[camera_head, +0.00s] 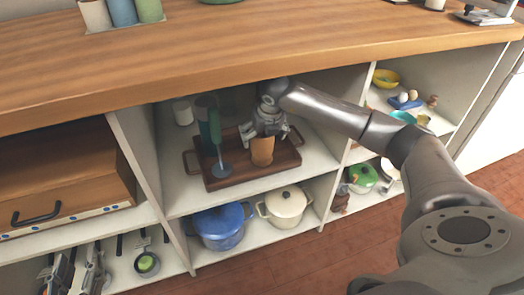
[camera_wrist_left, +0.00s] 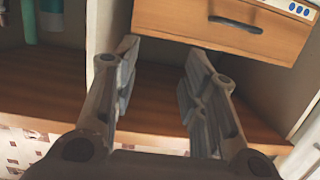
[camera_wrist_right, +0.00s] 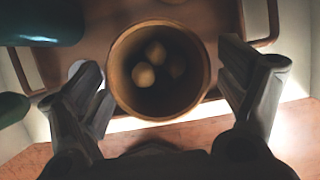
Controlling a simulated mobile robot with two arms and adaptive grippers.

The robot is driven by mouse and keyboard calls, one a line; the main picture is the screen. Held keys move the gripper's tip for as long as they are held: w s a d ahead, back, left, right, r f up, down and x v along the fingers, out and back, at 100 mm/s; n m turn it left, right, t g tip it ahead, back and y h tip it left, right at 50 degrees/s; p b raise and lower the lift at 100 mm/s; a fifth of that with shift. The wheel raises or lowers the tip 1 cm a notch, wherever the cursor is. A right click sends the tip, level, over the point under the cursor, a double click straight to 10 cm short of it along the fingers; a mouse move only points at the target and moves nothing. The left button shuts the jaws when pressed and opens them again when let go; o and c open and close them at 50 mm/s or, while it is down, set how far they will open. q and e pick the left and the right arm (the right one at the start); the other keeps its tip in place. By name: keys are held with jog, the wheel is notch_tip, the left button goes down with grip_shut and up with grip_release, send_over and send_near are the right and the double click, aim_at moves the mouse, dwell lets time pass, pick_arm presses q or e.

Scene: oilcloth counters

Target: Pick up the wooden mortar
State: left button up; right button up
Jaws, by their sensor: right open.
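The wooden mortar (camera_head: 262,151) stands upright on a brown wooden tray (camera_head: 238,181) in the middle shelf bay under the counter. In the right wrist view the mortar (camera_wrist_right: 117,84) is seen from above, with a few round pale things inside. My right gripper (camera_head: 265,131) is open just above the mortar. In the right wrist view its two fingers lie on either side of the mortar, apart from it. My left gripper (camera_wrist_left: 160,85) is open and empty in its wrist view, facing the shelves and a wooden drawer; it does not show in the head view.
A stick blender (camera_head: 216,140) with a green handle stands on the tray, left of the mortar. A white cup (camera_head: 182,112) is behind it. The wooden counter (camera_head: 240,55) overhangs the bay. A blue pot (camera_head: 221,226) and a cream pot (camera_head: 285,206) sit below.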

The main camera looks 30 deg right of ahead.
aim_at(261, 136)
jog(key=shift+w+d+f+b, duration=0.25)
jog(key=shift+w+f+b, duration=0.25)
jog(key=shift+w+f, duration=0.6)
jog(key=shift+f, duration=0.3)
pick_arm(q)
notch_tip(261, 136, up, 6)
jog(key=d+t+h, duration=0.1)
jog(key=t, duration=0.2)
jog(key=shift+w+t, duration=0.3)
jog(key=shift+w, duration=0.05)
pick_arm(e)
jog(key=c, duration=1.2)
